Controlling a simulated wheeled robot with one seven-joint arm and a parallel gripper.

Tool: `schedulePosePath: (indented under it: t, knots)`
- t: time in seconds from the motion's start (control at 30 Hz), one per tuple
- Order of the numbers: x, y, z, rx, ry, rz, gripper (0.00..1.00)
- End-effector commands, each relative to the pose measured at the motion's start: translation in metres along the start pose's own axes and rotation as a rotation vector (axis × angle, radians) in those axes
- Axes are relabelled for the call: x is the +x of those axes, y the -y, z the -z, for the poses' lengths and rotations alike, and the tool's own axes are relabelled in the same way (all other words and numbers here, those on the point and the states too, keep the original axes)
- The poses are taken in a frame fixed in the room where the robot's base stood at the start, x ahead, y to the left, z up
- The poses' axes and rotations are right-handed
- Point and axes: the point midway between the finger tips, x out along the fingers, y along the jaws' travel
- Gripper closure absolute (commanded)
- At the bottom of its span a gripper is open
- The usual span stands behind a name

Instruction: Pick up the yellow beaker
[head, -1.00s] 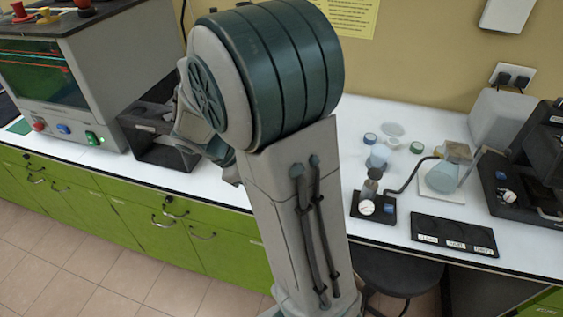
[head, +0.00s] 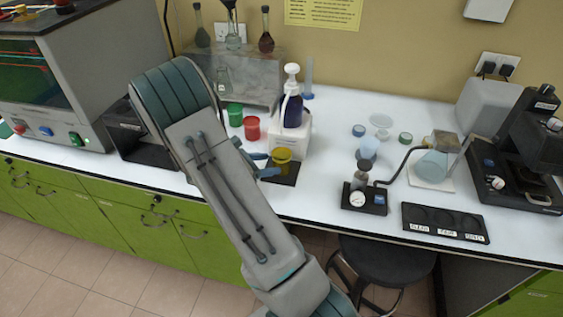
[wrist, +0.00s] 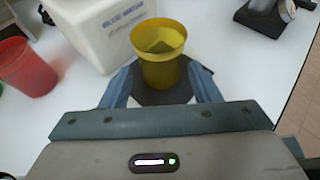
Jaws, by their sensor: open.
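The yellow beaker (head: 282,160) stands upright on a dark mat (head: 290,177) near the front of the white bench. In the wrist view the yellow beaker (wrist: 160,60) is between the two blue fingers of my gripper (wrist: 160,84). The fingers lie on either side of it, and I cannot tell whether they touch it. In the head view my gripper (head: 264,165) is at the beaker's left and front, partly hidden by my arm.
A white box (head: 290,135) with a pump bottle (head: 291,100) stands right behind the beaker. Red (head: 252,128) and green (head: 235,114) beakers stand to the left. A gauge device (head: 363,195) and a black three-well tray (head: 445,222) are to the right.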

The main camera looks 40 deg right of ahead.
Motion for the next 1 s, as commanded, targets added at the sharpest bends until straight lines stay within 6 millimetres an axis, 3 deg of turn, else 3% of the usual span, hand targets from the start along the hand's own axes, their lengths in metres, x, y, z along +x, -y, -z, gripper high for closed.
schedulePosePath:
  t: [0.27, 0.53, 0.83, 0.93, 1.0]
  knots:
    - [0.024, 0.001, -0.001, 0.000, 0.000, 0.003, 0.44]
    - [0.063, 0.001, -0.001, 0.001, -0.001, 0.003, 0.44]
    - [0.069, 0.001, 0.001, 0.001, -0.001, 0.000, 0.44]
    - [0.069, 0.001, 0.000, 0.001, -0.001, 0.000, 0.69]
    - [0.069, 0.001, 0.000, 0.001, -0.001, 0.000, 0.73]
